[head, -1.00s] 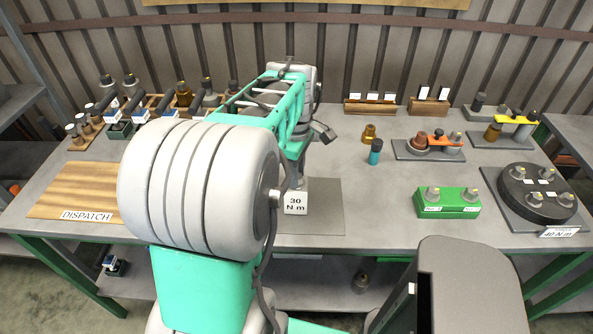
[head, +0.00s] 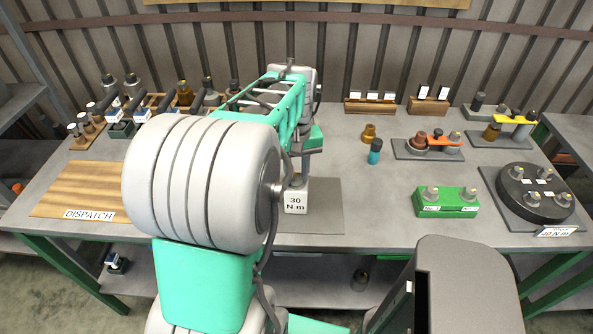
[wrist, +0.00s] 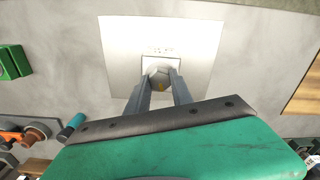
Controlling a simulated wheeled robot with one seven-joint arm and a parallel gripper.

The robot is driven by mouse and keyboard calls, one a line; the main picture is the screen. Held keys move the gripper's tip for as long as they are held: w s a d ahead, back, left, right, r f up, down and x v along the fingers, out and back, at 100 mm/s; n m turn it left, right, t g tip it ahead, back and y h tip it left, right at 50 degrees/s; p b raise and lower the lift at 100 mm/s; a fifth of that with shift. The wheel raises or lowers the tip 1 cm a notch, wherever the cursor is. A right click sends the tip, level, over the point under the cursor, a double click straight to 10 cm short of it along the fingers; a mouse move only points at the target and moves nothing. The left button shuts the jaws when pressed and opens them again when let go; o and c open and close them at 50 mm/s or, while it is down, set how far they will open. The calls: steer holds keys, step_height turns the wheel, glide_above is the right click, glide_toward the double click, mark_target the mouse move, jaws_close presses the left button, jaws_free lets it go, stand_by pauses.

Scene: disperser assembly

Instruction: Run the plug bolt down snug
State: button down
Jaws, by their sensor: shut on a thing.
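The plug bolt (wrist: 158,77) seems to be the pale rounded piece between my fingertips in the wrist view; its lower part is hidden. My gripper (wrist: 160,80) is shut on it, one finger on each side. A bright plate (wrist: 125,45) with small lettering lies beyond the fingertips. In the head view a white block marked 30 N m (head: 296,201) stands on a grey plate (head: 328,205) under my arm. There my arm hides the fingertips and the bolt. How far the bolt is seated I cannot tell.
A teal-and-black cylinder (head: 375,152) and a brass piece (head: 369,133) stand to the right. A green block (head: 446,210) and a black round fixture (head: 545,210) are further right. A wooden dispatch board (head: 75,190) lies left.

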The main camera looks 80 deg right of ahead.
mark_target(297, 176)
steer(key=m, duration=0.4)
steer(key=shift+m, duration=0.4)
stand_by(0.4)
steer(key=c, duration=1.1)
jaws_free()
steer(key=shift+r, duration=0.1)
step_height(297, 176, up, 8)
steer(key=shift+f, duration=0.15)
